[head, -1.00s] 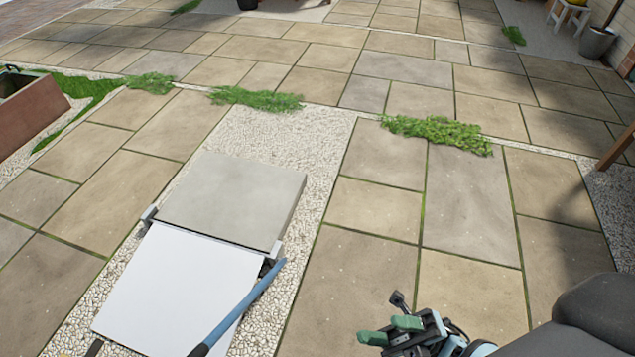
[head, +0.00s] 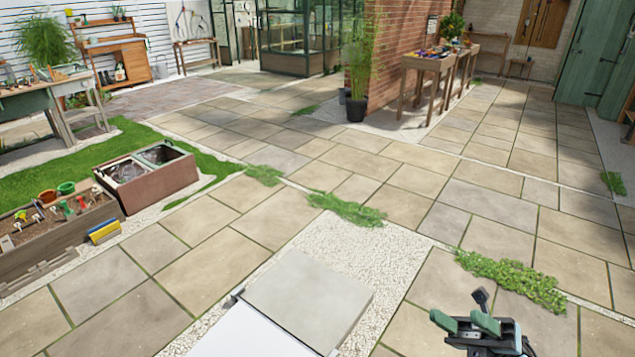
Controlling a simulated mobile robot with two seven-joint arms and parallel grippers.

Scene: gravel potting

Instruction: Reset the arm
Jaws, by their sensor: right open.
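My right gripper (head: 462,322) shows at the lower right of the head view, over the paving. Its green-tipped fingers are apart and nothing is between them. My left gripper is not in view. No object of the task is named.
A raised planter (head: 60,236) and a reddish-brown cold-frame box (head: 165,183) stand at the left. A black pot (head: 356,108) with a tall plant stands by the brick pillar (head: 398,45). Wooden tables (head: 425,66) stand behind. The paving (head: 400,180) in the middle is open, with low green tufts.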

